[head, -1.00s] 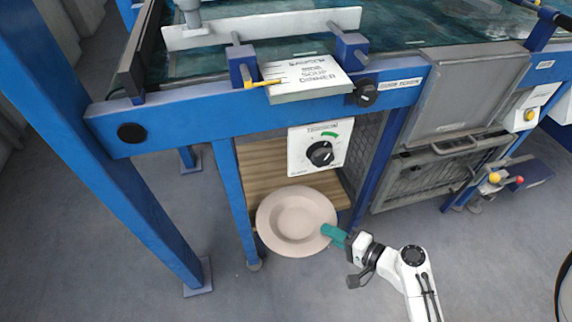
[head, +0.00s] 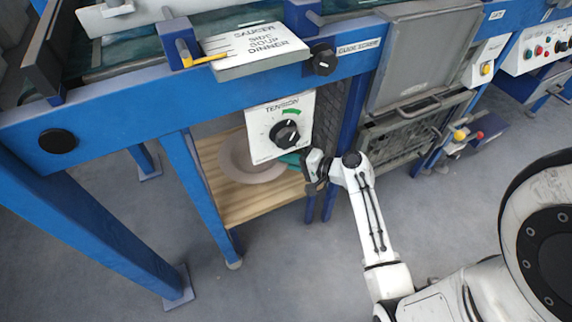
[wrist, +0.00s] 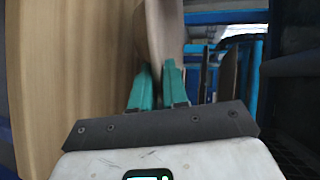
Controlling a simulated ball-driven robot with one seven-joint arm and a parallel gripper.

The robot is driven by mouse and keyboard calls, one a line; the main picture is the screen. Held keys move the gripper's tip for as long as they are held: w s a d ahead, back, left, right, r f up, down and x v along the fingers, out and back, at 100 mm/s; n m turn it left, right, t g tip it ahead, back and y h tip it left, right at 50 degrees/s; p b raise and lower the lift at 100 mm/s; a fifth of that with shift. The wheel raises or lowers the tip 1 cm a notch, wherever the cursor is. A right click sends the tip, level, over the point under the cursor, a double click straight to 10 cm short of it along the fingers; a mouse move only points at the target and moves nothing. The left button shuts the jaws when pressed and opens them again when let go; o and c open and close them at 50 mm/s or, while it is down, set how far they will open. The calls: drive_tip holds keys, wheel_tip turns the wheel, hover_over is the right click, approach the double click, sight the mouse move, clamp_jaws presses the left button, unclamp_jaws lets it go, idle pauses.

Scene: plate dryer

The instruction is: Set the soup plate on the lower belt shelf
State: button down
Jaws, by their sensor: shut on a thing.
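The soup plate (head: 236,170) is pale pinkish-beige and round, with a wide rim. It is inside the bay under the belt, above the light wooden lower shelf (head: 255,208). The tension dial panel hides part of it. My gripper (head: 291,159) has green fingers and is shut on the plate's right rim. In the wrist view the fingers (wrist: 158,75) pinch the plate (wrist: 163,30), seen nearly edge-on, with the wooden shelf (wrist: 70,70) filling the left side. I cannot tell whether the plate touches the shelf.
The white tension dial panel (head: 280,127) hangs just above the plate and gripper. Blue legs (head: 190,185) flank the bay on the left, with another blue post (head: 365,95) on the right. A grey metal hatch (head: 425,65) is farther right. The shelf's front is bare.

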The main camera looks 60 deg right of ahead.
drive_tip(key=shift+w+d+b, duration=0.35)
drive_tip(key=shift+w+d, duration=0.55)
drive_tip(key=shift+d, duration=0.05)
wheel_tip(320, 180, down, 4)
drive_tip(key=shift+s+a+r+b, duration=0.1)
drive_tip(key=shift+r+b, duration=0.15)
drive_tip(key=shift+b, duration=0.95)
drive_tip(key=c, duration=1.1)
unclamp_jaws()
